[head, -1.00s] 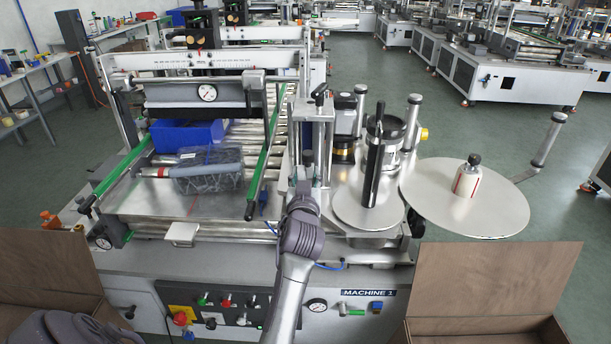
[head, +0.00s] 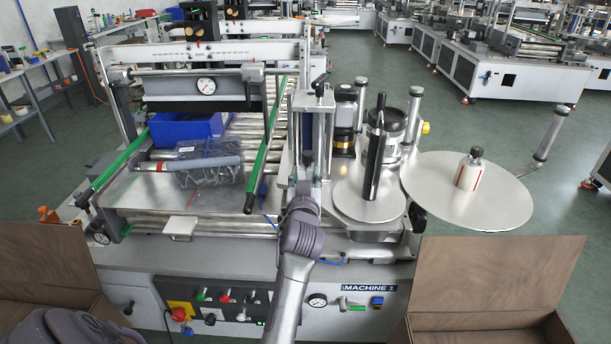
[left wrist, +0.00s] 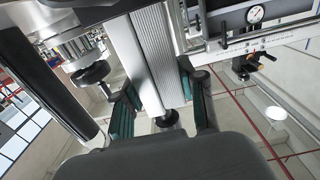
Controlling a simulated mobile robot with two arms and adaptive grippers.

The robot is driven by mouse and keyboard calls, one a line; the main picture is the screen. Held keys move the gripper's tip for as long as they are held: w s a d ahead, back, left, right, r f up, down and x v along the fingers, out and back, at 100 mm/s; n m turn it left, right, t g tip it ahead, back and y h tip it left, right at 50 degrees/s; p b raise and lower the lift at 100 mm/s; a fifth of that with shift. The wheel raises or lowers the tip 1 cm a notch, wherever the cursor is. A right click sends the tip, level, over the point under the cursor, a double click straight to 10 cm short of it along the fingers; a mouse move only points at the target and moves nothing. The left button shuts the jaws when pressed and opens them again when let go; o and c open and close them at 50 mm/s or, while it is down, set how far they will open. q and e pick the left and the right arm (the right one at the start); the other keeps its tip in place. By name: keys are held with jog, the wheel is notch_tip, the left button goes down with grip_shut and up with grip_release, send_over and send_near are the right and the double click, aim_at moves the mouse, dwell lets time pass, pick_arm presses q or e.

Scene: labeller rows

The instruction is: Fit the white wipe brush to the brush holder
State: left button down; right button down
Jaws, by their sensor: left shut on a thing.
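My left gripper (head: 304,190) is at the front of the metal post (head: 327,135) on the labeller, left of the round reel plate. In the left wrist view its two fingers (left wrist: 160,95), with green pads, stand on either side of a pale, ridged long piece (left wrist: 150,55). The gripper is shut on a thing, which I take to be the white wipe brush. The wrist view does not separate brush from post clearly, and the arm hides the brush in the head view. I cannot make out the brush holder or whether the brush touches it.
Open brown boxes (head: 500,280) flank the front.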

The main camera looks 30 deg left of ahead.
aim_at(305, 153)
pick_arm(q)
jog(key=shift+f+b, duration=0.5)
jog(key=shift+f, duration=0.15)
jog(key=c, duration=0.6)
grip_release()
notch_tip(305, 153, up, 10)
jog(key=shift+r, duration=0.1)
